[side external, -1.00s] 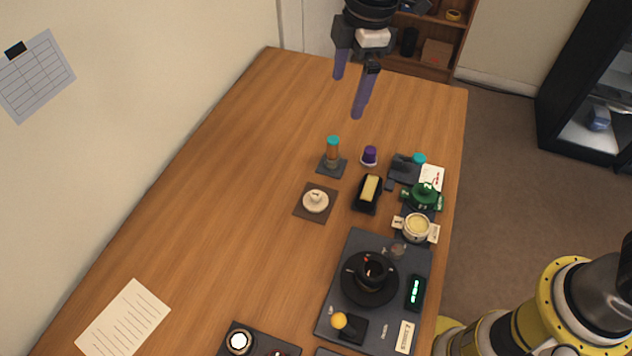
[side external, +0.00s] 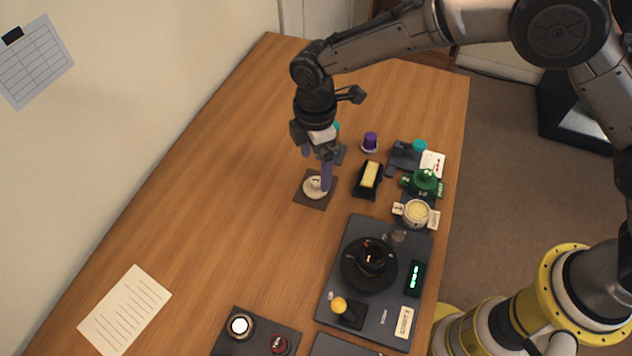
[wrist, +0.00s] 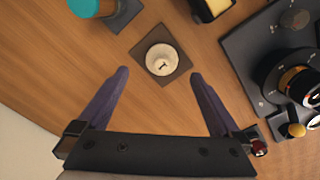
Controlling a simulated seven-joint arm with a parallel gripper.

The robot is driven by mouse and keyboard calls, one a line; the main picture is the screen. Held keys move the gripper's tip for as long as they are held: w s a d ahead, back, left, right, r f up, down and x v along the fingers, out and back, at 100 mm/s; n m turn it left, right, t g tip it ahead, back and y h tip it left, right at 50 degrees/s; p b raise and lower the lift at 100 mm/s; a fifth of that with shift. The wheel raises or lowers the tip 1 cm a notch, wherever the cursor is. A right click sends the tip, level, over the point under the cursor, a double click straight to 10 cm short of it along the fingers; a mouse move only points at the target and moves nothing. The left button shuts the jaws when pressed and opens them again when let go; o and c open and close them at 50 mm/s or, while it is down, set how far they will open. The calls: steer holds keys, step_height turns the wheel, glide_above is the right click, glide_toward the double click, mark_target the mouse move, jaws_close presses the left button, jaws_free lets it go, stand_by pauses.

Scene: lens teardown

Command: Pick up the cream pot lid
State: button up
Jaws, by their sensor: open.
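The cream pot lid (side external: 314,186) lies on a dark square mat (side external: 309,200) on the wooden table. In the wrist view the lid (wrist: 161,60) is round and pale with a small knob on top, near the middle of its mat (wrist: 180,72).
A teal-capped jar (wrist: 90,8) stands near the mat, mostly behind my gripper in the side view. A yellow block in a black holder (side external: 369,178), a purple cup (side external: 370,141) and a cream pot (side external: 416,212) are to the right. The table's left is mostly clear.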

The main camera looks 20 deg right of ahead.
mark_target(316, 180)
step_height(316, 180, down, 5)
steer(key=shift+s+f, duration=0.1)
steer(key=shift+s, duration=0.05)
steer(key=c, duration=1.4)
